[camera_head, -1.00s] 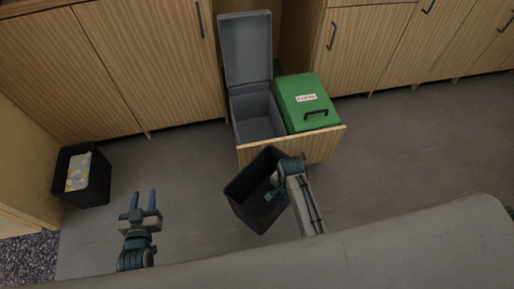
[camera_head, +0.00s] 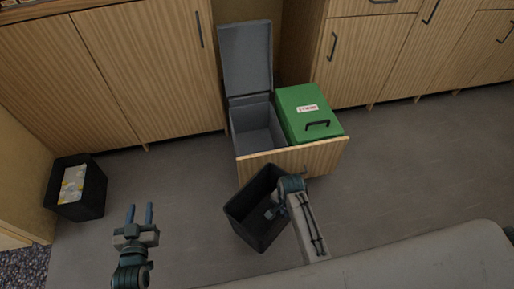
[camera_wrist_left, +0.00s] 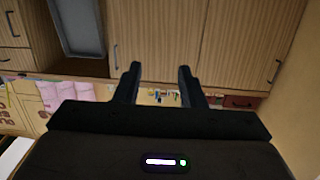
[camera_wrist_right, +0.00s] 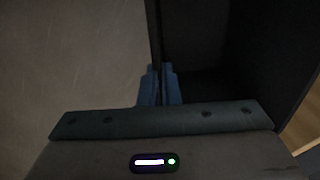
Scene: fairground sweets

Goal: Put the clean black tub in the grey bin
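An empty-looking black tub (camera_head: 243,210) hangs tilted in front of the pulled-out drawer in the head view. My right gripper (camera_head: 272,212) is shut on its wall, on the right side. In the right wrist view the fingers (camera_wrist_right: 160,88) pinch the tub wall, with the dark inside of the tub (camera_wrist_right: 205,45) to the right. The grey bin (camera_head: 256,128) sits in the drawer with its lid (camera_head: 246,58) raised; its visible inside looks empty. My left gripper (camera_head: 141,213) is open and empty over the floor, left of the tub.
A green lidded bin (camera_head: 309,107) with a label and handle sits right of the grey bin. The drawer front (camera_head: 310,158) stands between the held tub and the bins. Another black tub (camera_head: 90,195) with crumpled patterned material inside stands at the left. Floor between is clear.

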